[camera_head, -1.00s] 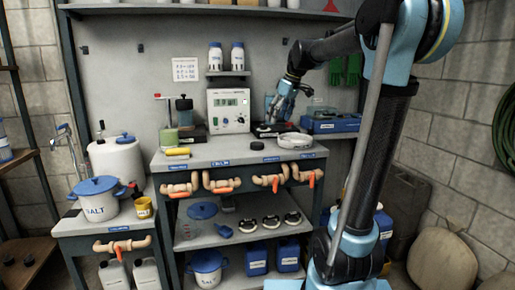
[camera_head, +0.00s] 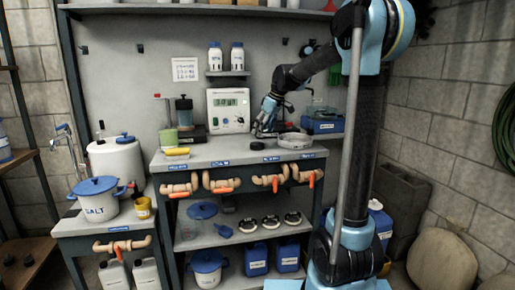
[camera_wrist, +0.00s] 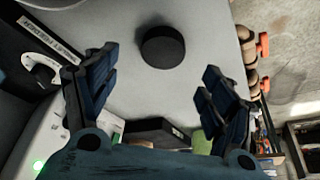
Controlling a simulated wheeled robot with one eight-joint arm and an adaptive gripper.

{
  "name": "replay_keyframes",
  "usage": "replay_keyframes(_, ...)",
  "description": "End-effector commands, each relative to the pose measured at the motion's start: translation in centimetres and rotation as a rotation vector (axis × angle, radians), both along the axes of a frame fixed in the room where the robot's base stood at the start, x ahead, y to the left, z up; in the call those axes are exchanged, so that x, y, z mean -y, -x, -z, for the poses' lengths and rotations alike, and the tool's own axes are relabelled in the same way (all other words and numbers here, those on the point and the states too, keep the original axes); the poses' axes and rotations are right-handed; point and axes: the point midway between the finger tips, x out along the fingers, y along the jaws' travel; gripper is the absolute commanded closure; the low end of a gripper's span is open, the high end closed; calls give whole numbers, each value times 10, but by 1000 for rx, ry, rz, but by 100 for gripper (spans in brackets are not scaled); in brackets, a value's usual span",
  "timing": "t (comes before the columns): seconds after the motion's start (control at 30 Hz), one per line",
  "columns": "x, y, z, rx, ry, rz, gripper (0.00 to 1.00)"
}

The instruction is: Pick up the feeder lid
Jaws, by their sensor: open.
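A small round black lid (camera_head: 257,146), which I take to be the feeder lid, lies flat on the grey bench top. In the wrist view the black lid (camera_wrist: 163,47) is beyond the fingertips, roughly midway between them in width. My gripper (camera_head: 262,131) is just above and behind the lid in the head view. In the wrist view my gripper (camera_wrist: 157,82) has its two dark blue fingers spread wide, with nothing between them.
A shallow white round dish (camera_head: 294,141) stands right of the lid. The white meter (camera_head: 228,110) is behind and left, and a yellow item (camera_head: 177,151) lies further left. Orange-handled pipe valves (camera_head: 270,180) line the bench front. Bench top left of the lid is clear.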

Motion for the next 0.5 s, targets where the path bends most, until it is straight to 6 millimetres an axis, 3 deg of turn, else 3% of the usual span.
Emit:
replay_keyframes(0.33,-9,-4,24,1,0,-2,24)
replay_keyframes(0.5,-17,-7,46,0,0,-1,24)
